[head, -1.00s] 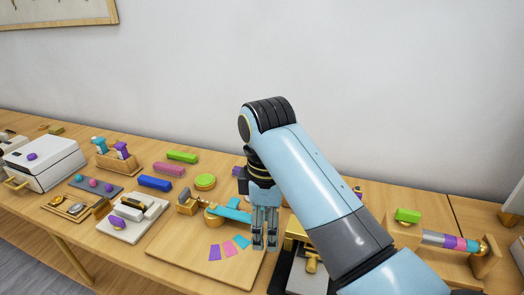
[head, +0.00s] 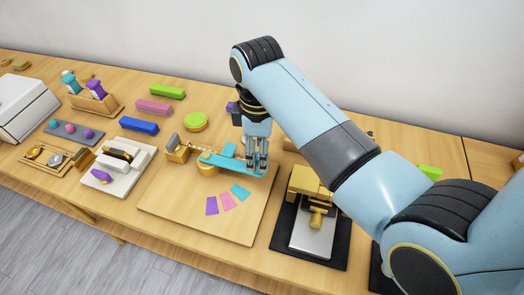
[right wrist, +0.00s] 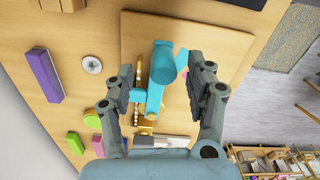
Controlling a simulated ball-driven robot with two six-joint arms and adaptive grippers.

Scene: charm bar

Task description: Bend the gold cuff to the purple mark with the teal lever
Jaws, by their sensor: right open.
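The teal lever (head: 235,165) lies across the wooden bending board (head: 185,215), from a round wooden post to the right. A thin gold striped strip, seemingly the gold cuff (head: 203,149), sits at the post and partly behind the lever. It also shows in the right wrist view (right wrist: 141,122). The purple mark (head: 211,206) is on the board, left of a pink and a teal mark. My right gripper (head: 258,168) is at the lever's right end. In the right wrist view its open fingers (right wrist: 162,88) stand either side of the lever's upright teal handle (right wrist: 162,62), with gaps. My left gripper is out of view.
A gold press on a dark mat (head: 311,215) stands right of the board. A white device (head: 118,170) stands left. Pink, blue and green blocks (head: 154,107) and a green round pad (head: 196,121) lie behind. The board's front is clear.

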